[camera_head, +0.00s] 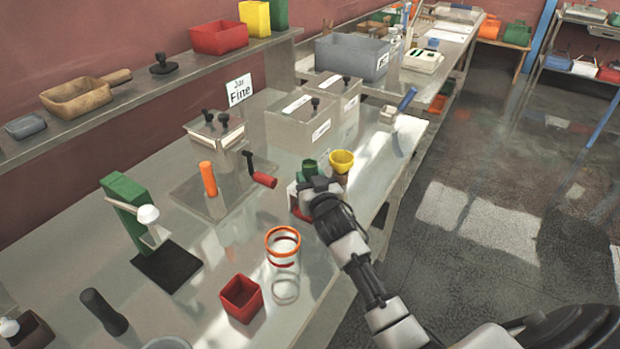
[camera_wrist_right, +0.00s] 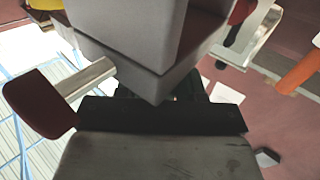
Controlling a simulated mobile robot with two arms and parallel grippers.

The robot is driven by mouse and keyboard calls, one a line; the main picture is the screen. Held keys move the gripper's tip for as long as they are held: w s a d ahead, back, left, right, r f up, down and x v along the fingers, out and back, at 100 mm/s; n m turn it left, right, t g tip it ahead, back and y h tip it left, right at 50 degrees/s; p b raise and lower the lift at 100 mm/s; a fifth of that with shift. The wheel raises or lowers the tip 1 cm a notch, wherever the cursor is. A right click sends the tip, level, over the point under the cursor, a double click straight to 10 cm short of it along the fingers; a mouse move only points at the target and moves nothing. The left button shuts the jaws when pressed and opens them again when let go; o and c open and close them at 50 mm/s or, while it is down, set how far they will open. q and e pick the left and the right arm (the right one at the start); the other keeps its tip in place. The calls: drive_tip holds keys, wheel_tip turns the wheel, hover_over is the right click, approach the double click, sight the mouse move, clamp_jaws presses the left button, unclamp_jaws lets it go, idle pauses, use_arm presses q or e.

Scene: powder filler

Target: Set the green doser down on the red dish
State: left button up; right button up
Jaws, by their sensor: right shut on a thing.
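A green, cup-like piece (camera_head: 308,168), which looks like the green doser, shows just behind my right gripper (camera_head: 318,187) in the head view. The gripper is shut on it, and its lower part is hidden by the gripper. A small open square red dish (camera_head: 241,298) stands near the front of the bench, to the left of and nearer than the gripper. The dish looks empty. In the wrist view a grey block (camera_wrist_right: 150,40) fills the top middle above a dark bar, and the grip itself is hard to make out. My left gripper is not in view.
A yellow cup (camera_head: 341,160) stands right beside the gripper. A clear jar with an orange rim (camera_head: 283,246) stands between gripper and dish. A red-handled lever (camera_head: 264,180), an orange handle (camera_head: 208,179) and a green stand (camera_head: 126,195) are to the left.

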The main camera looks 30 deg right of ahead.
drive_tip(key=o, duration=1.1)
drive_tip(key=shift+s, duration=0.15)
drive_tip(key=shift+s+a+f, duration=0.1)
drive_tip(key=shift+s, duration=0.25)
drive_tip(key=s, duration=0.3)
drive_tip(key=s+a+b, duration=0.1)
drive_tip(key=s, duration=0.2)
drive_tip(key=s+b, duration=0.1)
drive_tip(key=s, duration=0.2)
drive_tip(key=shift+s+a, duration=0.3)
drive_tip(key=shift+s, duration=0.1)
